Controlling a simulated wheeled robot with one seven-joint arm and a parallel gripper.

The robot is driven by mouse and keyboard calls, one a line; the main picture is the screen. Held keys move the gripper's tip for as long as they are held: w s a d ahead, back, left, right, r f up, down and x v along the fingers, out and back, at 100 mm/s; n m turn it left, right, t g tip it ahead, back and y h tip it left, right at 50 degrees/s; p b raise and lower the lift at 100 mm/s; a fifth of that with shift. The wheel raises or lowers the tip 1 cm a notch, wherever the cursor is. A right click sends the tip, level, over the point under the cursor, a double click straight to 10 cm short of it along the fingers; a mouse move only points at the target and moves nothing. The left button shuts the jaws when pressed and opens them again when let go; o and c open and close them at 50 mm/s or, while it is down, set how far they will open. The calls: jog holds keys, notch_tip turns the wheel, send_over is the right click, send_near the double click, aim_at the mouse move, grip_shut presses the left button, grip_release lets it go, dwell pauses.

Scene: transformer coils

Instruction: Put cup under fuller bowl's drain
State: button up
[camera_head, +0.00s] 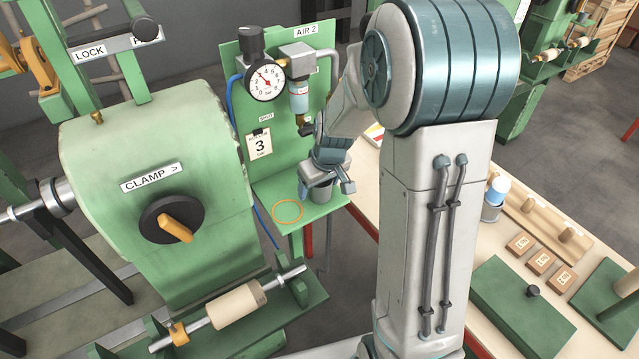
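A small grey cup (321,196) is at the right part of the green shelf (262,192) below the AIR 2 panel. My gripper (327,188) points down over it, with a finger to each side. Whether the fingers touch the cup, and whether the cup rests on the shelf, I cannot tell. An orange ring (287,211) is marked on the shelf, left of the cup. The AIR 2 bowl (299,100) hangs on the panel, with a brass drain (300,120) under it. Its fill level is too small to read. No second bowl is clearly visible.
A pressure gauge (265,80) and a card reading 3 (260,145) are on the panel. The green CLAMP machine (150,190) stands to the left. A bench (480,255) at right holds a bottle (495,198), wooden tiles and a green block. My arm hides the middle.

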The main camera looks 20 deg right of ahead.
jog(key=shift+r, duration=0.15)
jog(key=shift+r, duration=0.25)
jog(key=v, duration=1.1)
jog(key=shift+s+r, duration=0.15)
jog(key=shift+r, duration=0.05)
jog(key=s+r+m+h, duration=0.1)
jog(key=s+m, duration=0.2)
jog(key=s, duration=1.5)
jog(key=shift+a+m, duration=0.3)
jog(key=shift+a, duration=0.15)
jog(key=shift+s+r, duration=0.1)
jog(key=shift+s, duration=0.05)
